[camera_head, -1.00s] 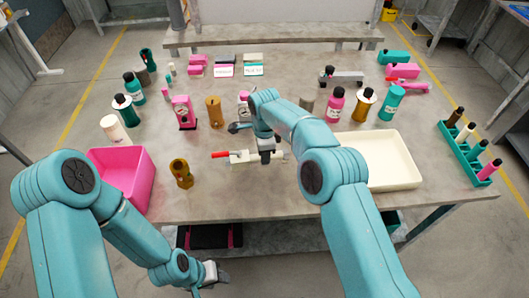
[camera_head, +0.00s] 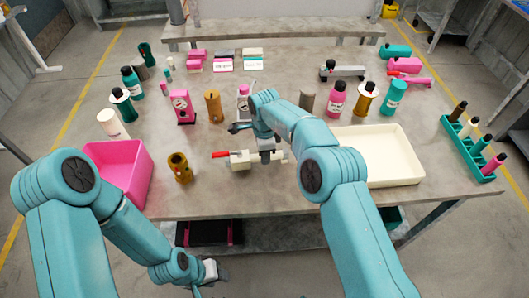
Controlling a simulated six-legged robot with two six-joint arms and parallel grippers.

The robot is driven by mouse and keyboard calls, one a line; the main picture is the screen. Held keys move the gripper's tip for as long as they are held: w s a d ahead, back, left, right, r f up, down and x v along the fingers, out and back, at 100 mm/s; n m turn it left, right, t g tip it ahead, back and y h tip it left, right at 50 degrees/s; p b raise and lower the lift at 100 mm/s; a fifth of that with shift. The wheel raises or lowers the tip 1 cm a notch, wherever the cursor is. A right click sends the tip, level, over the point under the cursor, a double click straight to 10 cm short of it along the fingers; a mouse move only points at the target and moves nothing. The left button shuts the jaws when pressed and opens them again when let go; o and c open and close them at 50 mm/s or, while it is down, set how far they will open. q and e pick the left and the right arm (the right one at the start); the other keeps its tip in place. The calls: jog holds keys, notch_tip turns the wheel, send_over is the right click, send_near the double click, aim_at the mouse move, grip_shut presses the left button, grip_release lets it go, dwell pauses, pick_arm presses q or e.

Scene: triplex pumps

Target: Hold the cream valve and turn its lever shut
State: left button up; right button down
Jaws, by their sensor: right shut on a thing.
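The cream valve (camera_head: 240,161) lies on the table near its front edge, in the middle of the view. Its red lever (camera_head: 220,155) sticks out to the left. My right gripper (camera_head: 267,156) comes down over the valve's right part and is shut on it; the fingertips are partly hidden by my own wrist. My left gripper (camera_head: 209,274) hangs low in front of the table, away from the valve and holding nothing that I can see. Whether its fingers are apart is too small to tell.
A pink bin (camera_head: 121,170) stands left and a cream tray (camera_head: 412,172) right of the valve. A brown cylinder (camera_head: 180,168) stands between the pink bin and the valve. Bottles and gauges stand farther back. The table's front edge separates my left gripper from the tabletop.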

pick_arm(q)
jog(key=shift+f+b, duration=0.9)
jog(key=shift+f, duration=0.1)
pick_arm(e)
jog(key=shift+f, duration=1.2)
